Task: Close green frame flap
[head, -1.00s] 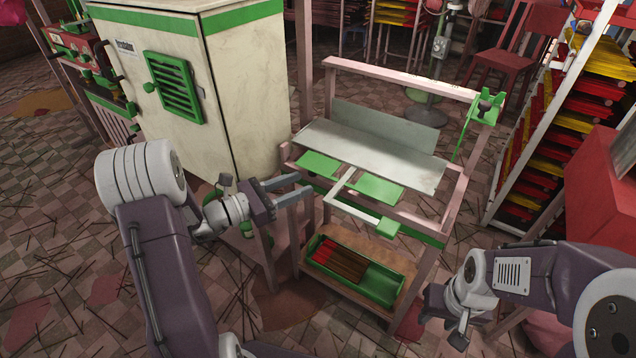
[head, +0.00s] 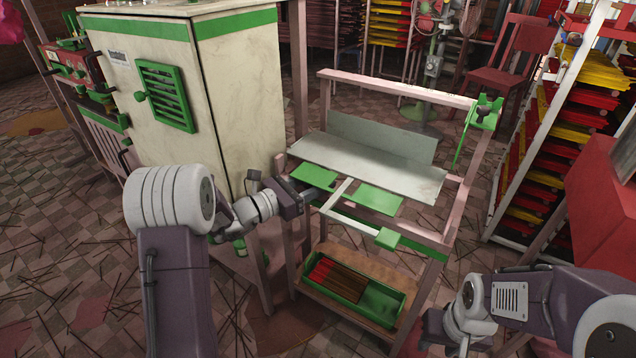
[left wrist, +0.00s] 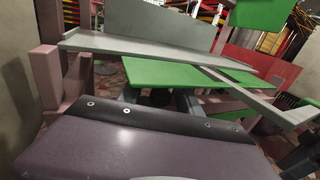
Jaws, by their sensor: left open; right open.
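The wooden stand holds a green flap made of two flat green panels, one on the left (head: 314,175) and one on the right (head: 373,200). A pale bar (head: 338,191) with a green end block (head: 388,238) runs between them toward the front. A grey board (head: 370,172) lies behind the panels. My left gripper (head: 318,192) is open at the stand's left front, by the left panel. In the left wrist view its fingers (left wrist: 158,98) reach under the green panel (left wrist: 165,76); contact cannot be told. My right gripper (head: 430,330) is low at the right, apart from the stand, its fingers barely visible.
A green tray (head: 382,303) of red and brown sticks sits on the stand's lower shelf. A cream cabinet (head: 235,100) stands close on the left, and a rack of yellow and red bundles (head: 545,150) on the right. A green bracket (head: 485,112) tops the stand's right post.

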